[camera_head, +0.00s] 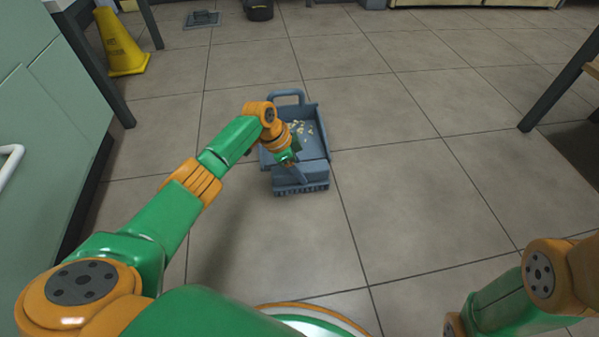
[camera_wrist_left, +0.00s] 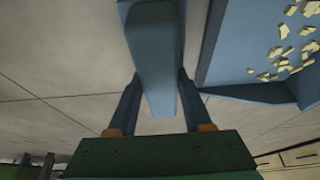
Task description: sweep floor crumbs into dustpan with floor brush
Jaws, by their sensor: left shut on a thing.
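The blue-grey dustpan (camera_head: 321,141) lies on the tiled floor with its handle at the far end. Pale yellow crumbs (camera_head: 307,128) lie in its pan; they also show in the left wrist view (camera_wrist_left: 290,45). The blue-grey floor brush (camera_head: 301,178) is at the near edge of the dustpan, bristles down. My left gripper (camera_head: 292,163) is above the brush, and in the left wrist view its two fingers (camera_wrist_left: 157,100) are shut on the brush handle (camera_wrist_left: 155,65). My arm hides part of the dustpan's left side. My right gripper is out of view.
A yellow wet-floor sign (camera_head: 122,45) stands at the upper left by a table leg. A green cabinet (camera_head: 50,110) is at the left and a dark table leg (camera_head: 560,85) at the right. A floor drain (camera_head: 202,19) lies far back. The floor right of the dustpan is clear.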

